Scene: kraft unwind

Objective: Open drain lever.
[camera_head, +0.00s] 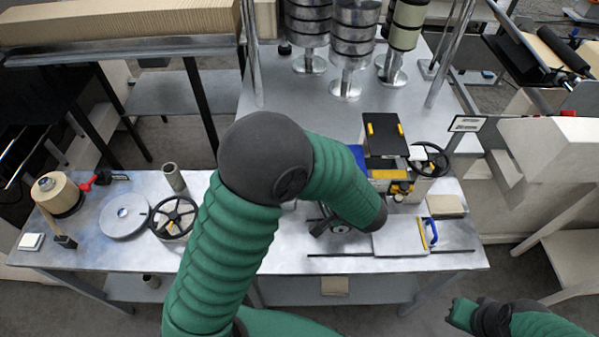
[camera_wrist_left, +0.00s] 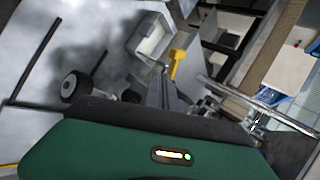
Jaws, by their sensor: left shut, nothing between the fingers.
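I cannot tell for sure which part is the drain lever. A yellow handle (camera_wrist_left: 177,62) stands on a grey box-like part (camera_wrist_left: 152,42) in the left wrist view, just beyond my left gripper. My left gripper (camera_wrist_left: 168,92) is shut and empty, pointing toward that handle; I cannot tell whether it touches it. In the head view, my left gripper (camera_head: 332,224) is low over the metal bench, partly hidden by my green arm. A red-handled fitting (camera_head: 92,183) lies at the bench's left end. My right gripper is not clearly visible; only part of my right arm shows at lower right.
A metal bench (camera_head: 285,258) holds black handwheels (camera_head: 173,218) and (camera_head: 430,160), a grey disc (camera_head: 124,214), a tan roll (camera_head: 57,193), a machine with a black panel (camera_head: 386,135), and a blue-handled plate (camera_head: 400,238). A thin dark rod (camera_head: 340,254) lies near the front edge.

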